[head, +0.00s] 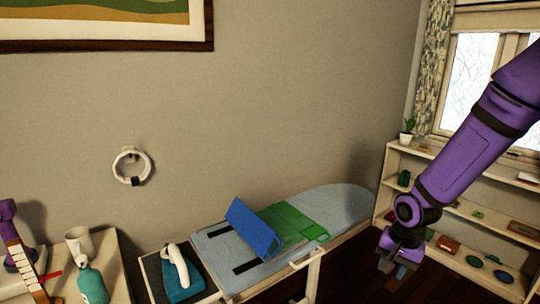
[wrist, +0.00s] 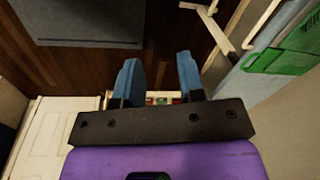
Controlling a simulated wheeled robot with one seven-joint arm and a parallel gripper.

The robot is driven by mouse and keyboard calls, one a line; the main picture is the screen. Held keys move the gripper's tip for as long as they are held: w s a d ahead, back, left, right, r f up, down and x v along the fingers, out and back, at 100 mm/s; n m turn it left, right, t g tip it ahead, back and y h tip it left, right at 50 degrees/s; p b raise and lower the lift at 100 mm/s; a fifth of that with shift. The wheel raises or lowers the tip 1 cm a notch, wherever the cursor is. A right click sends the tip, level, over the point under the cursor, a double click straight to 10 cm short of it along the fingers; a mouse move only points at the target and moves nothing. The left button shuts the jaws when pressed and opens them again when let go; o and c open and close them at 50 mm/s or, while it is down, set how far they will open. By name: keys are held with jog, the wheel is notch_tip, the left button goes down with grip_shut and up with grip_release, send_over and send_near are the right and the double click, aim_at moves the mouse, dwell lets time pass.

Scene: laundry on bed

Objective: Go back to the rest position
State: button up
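My gripper (wrist: 157,72) is open and empty in the wrist view, with its two blue fingers standing apart. In the head view my gripper (head: 401,268) hangs at the end of the purple arm on the right. It points down in front of the shelf, to the right of the ironing board and apart from it. Dark floor shows between and beyond the fingers in the wrist view.
A low shelf (head: 455,237) stands at right. A teal bottle (head: 92,285) is at lower left.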

jog(key=s+d+r+n+t+h, duration=0.15)
jog(key=s+r, duration=0.25)
jog(key=r, duration=0.5)
jog(key=s+r+n+t+h, duration=0.1)
jog(key=s+r+n, duration=0.15)
jog(key=r, duration=0.75)
jog(key=s+r+n+t+y, duration=0.2)
jog(key=s+r, duration=0.7)
jog(key=s, duration=0.5)
jog(key=shift+s+r+n, duration=0.25)
jog(key=shift+r+n, duration=0.1)
jog(key=shift+n, duration=0.05)
jog(key=shift+a, duration=0.1)
